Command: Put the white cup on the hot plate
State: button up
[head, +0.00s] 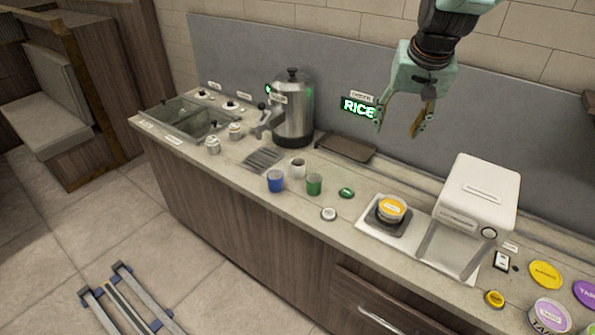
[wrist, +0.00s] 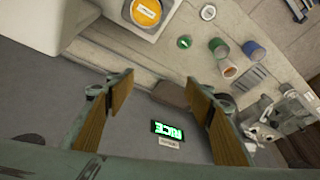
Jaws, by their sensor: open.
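The white cup (head: 298,167) stands upright on the counter between a blue cup (head: 275,181) and a green cup (head: 314,184). It also shows in the wrist view (wrist: 229,69). A flat dark plate (head: 345,147) lies by the back wall, and a dark square pad on a white base (head: 372,229) carries an orange-topped round container (head: 391,208). No readable label tells me which is the hot plate. My gripper (head: 398,125) is open and empty, high above the counter near the back wall, to the right of the cups and apart from them.
A steel urn (head: 292,110) stands behind the cups, with a drip grate (head: 263,160) in front. A white machine (head: 478,193) stands at the right. A green disc (head: 346,193) and white disc (head: 328,214) lie at the front. A lit RICE sign (head: 358,107) is on the wall.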

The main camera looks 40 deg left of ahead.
jog(key=s+a+f+n, duration=0.1)
jog(key=s+a+f, duration=0.1)
jog(key=a+f, duration=0.3)
jog(key=s+a+f+n, duration=0.1)
jog(key=a+f, duration=0.5)
jog(key=a, duration=0.8)
jog(key=s+a+f+n+y, duration=0.1)
jog(key=s+a+f+n, duration=0.1)
jog(key=a+f, duration=0.3)
jog(key=s+a, duration=0.1)
jog(key=a, duration=0.3)
jog(key=shift+s+a+f, duration=0.2)
jog(key=shift+s+a, duration=0.05)
jog(key=shift+a, duration=0.05)
jog(key=shift+f+g, duration=0.1)
jog(key=shift+g, duration=0.2)
send_near(298, 165)
jog(key=shift+s+f, duration=0.25)
jog(key=shift+f, duration=0.35)
jog(key=shift+s+f, duration=0.2)
jog(key=shift+f, duration=0.4)
jog(key=shift+f, duration=0.15)
jog(key=shift+b+x, duration=0.35)
jog(key=shift+x, duration=2.15)
jog(key=shift+w+d, duration=0.1)
jog(key=c, duration=1.1)
